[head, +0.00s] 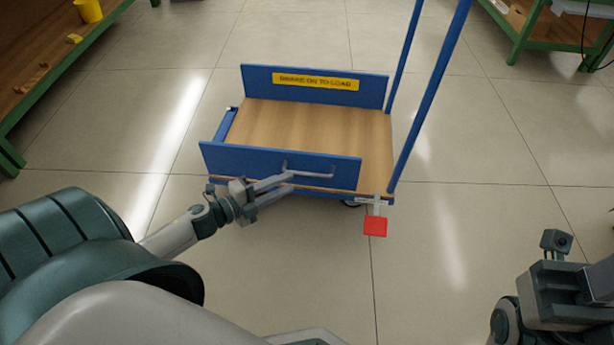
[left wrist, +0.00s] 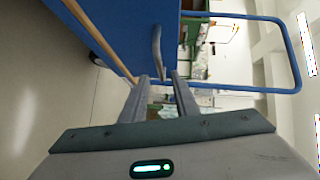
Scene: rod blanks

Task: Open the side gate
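The side gate (head: 270,164) is the near blue panel of a flat trolley. It stands upright along the near edge of the wooden deck (head: 310,122). A grey bar handle (head: 312,173) sits on its outer face, and it also shows in the left wrist view (left wrist: 157,45). My left gripper (head: 289,181) is at the handle's left part. Its two fingers are apart, with the handle's end seen between the tips in the left wrist view; I cannot tell whether they touch it. My right wrist is at the lower right, and its fingertips cannot be made out.
The trolley has a far blue panel (head: 362,91) with a yellow label, tall blue push-handle posts (head: 430,100) at its right, and a red pedal (head: 375,226) at the near right corner. A green-framed shelf (head: 62,68) stands at left. The floor around the trolley is clear.

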